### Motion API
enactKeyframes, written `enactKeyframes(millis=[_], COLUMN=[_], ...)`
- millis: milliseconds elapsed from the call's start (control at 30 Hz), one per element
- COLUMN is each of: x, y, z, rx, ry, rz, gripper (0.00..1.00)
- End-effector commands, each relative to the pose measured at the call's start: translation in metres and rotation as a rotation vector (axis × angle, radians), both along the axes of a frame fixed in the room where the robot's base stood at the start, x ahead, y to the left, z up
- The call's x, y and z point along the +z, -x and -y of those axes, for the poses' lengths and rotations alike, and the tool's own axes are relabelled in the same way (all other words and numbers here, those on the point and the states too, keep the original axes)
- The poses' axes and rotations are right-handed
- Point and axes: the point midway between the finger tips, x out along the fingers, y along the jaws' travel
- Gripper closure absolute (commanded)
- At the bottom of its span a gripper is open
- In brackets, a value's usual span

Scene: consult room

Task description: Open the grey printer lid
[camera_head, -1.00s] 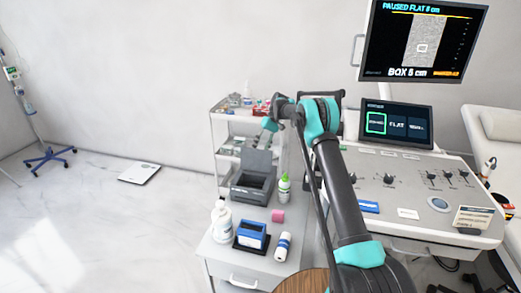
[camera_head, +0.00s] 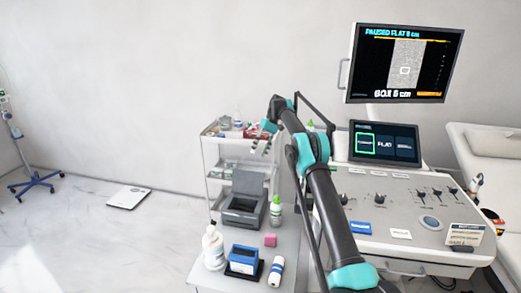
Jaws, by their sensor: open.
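The grey printer (camera_head: 241,213) stands on the small white cart in the head view, left of my arm. Its grey lid (camera_head: 249,183) is raised and stands up at the back of the printer, so the dark inside shows. My gripper (camera_head: 260,147) is open and empty, above the raised lid in the picture and seemingly apart from it. The fingertips are small and their depth is hard to judge.
A supply trolley (camera_head: 212,165) is behind. The ultrasound console (camera_head: 385,219) is at right.

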Motion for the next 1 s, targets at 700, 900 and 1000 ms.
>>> enactKeyframes(millis=[700,900,1000], x=[0.009,0.005,0.004], y=[-0.004,-0.006,-0.005], z=[-0.002,-0.021,-0.029], rx=[-0.033,-0.210,-0.325], ry=[0.043,0.230,0.324], rz=[0.014,0.109,0.183], gripper=[0.81,1.00,1.00])
